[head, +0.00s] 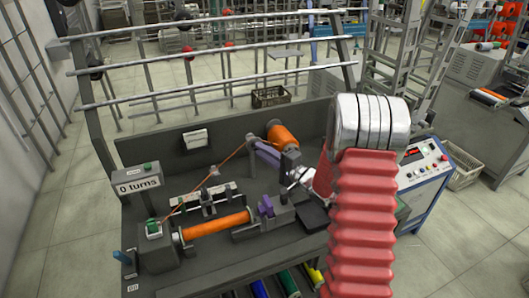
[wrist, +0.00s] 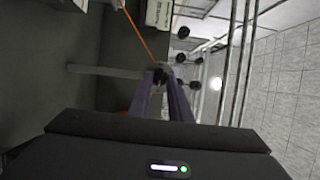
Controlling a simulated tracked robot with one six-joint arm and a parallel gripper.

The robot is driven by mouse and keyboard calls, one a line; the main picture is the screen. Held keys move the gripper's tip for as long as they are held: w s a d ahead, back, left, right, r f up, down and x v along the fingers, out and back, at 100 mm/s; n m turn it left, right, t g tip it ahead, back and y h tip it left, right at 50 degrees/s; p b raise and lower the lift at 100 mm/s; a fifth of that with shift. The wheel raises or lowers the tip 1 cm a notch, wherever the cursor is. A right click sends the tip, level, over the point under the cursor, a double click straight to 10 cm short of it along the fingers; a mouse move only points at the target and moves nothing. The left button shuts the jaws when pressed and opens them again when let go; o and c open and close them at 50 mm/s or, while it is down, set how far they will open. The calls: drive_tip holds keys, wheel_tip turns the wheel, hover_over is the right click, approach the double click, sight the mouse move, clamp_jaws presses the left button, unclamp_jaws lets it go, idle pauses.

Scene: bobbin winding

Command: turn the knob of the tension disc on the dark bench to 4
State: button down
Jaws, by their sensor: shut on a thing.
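The dark bench (head: 300,113) fills the middle of the head view. In the wrist view, my gripper (wrist: 163,80) is shut on a small dark round part (wrist: 163,73), which appears to be the tension disc's knob. The orange thread (wrist: 137,32) runs up to it. The fingers cover most of the knob, and no scale or number on it can be read. In the head view my fingers hide the knob.
An orange spool (head: 284,136) stands close behind my fingers. The thread runs down-left through a guide (head: 213,172). A "0 turns" counter (head: 138,184), an orange bobbin (head: 215,224) and a purple part (head: 266,207) are in front. Metal rails (head: 200,91) stand behind the bench.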

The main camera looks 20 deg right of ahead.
drive_tip(key=shift+w+a+f, duration=0.1)
drive_tip(key=shift+a+f, duration=0.05)
drive_tip(key=shift+a, duration=0.1)
drive_tip(key=c, duration=1.9)
unclamp_jaws()
drive_tip(key=shift+o, duration=0.2)
drive_tip(key=shift+w, duration=0.1)
drive_tip(key=shift+d, duration=0.15)
drive_tip(key=v, duration=1.3)
drive_tip(key=shift+s, duration=0.4)
drive_tip(key=shift+d+f, duration=0.1)
